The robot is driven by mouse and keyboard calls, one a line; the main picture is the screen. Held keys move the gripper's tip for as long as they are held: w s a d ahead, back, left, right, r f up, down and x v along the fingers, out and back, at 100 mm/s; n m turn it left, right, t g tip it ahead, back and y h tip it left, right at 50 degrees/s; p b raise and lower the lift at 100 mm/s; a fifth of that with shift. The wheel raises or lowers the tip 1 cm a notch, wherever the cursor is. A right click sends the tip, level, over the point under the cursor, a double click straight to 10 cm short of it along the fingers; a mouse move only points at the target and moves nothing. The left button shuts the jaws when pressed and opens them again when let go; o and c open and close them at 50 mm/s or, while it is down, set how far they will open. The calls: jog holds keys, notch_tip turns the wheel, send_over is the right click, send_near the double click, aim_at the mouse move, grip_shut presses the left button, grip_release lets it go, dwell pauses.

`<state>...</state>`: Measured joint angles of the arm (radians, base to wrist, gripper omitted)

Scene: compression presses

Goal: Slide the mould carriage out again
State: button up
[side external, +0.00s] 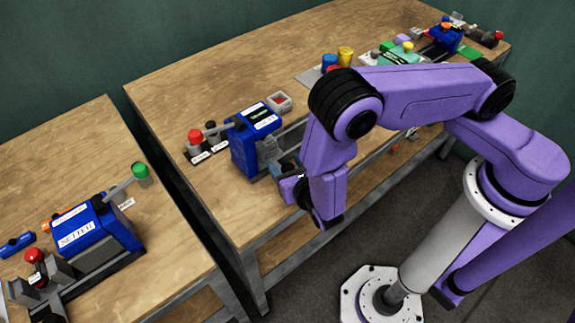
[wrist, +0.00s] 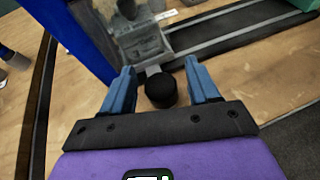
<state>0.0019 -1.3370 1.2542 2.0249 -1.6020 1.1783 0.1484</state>
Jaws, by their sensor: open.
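The mould carriage (wrist: 143,45) is a grey block with a recess on a dark rail track (wrist: 235,28), beside the blue press (wrist: 75,30). A short arm joins it to a black round knob (wrist: 161,91). My gripper (wrist: 160,68) is open, with one blue finger on each side of the knob and visible gaps between. In the side view, my gripper (side external: 294,182) is low at the front of the blue press (side external: 254,140) on the middle table; my arm partly hides the carriage and track there.
A red button (side external: 195,137) and a dark button stand left of the press. A grey tray (side external: 279,102) lies behind it. Blue and yellow cylinders (side external: 345,55) stand farther back. Another blue press, labelled SETTER (side external: 82,232), is on the left table. The table edge runs close to my gripper.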

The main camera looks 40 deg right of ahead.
grip_shut()
jog(key=d, duration=1.2)
grip_release()
jog(key=v, duration=1.2)
